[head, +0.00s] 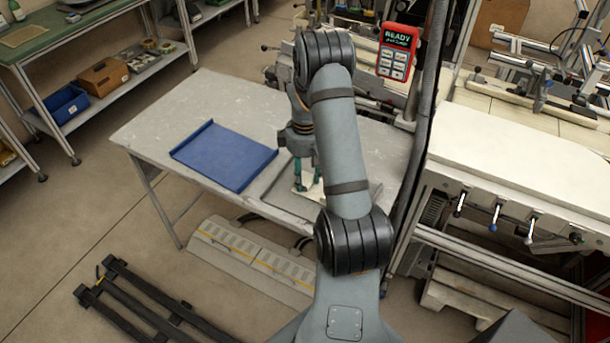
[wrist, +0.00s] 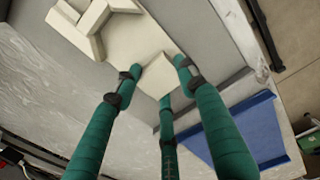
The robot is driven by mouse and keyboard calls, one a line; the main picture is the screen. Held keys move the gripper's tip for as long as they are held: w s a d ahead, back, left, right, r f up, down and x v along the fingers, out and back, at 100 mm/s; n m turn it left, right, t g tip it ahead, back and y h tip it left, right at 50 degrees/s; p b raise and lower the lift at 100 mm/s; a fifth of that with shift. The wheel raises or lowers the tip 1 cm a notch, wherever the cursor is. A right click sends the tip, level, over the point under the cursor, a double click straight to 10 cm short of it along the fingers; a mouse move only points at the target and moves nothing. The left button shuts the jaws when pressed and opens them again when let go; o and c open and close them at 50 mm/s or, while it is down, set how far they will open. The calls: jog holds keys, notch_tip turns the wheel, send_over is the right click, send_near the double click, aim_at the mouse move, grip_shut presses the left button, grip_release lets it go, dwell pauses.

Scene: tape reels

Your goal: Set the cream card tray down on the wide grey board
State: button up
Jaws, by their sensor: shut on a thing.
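The cream card tray (wrist: 142,38) fills the upper middle of the wrist view, with raised cream pieces at its upper left. My gripper (wrist: 160,78) has green fingers closed around a cream raised part at the tray's near end. In the head view my gripper (head: 308,187) is over the table, and only a small cream patch of the tray (head: 307,176) shows between the fingers. The wide grey board (head: 268,184) lies under and around the tray, partly hidden by my arm. Its grey surface (wrist: 190,22) shows beside the tray. I cannot tell whether tray and board touch.
A blue tray (head: 225,156) lies on the worn grey table (head: 150,115), left of the board. A red handheld device (head: 398,52) stands upright behind my arm. A white-topped bench (head: 520,160) is at the right. The table's left end is clear.

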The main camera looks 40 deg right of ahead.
jog(key=shift+f, duration=0.15)
jog(key=o, duration=1.2)
jog(key=shift+c, duration=0.2)
jog(key=shift+o, duration=0.4)
notch_tip(320, 180, up, 12)
jog(key=shift+r, duration=0.25)
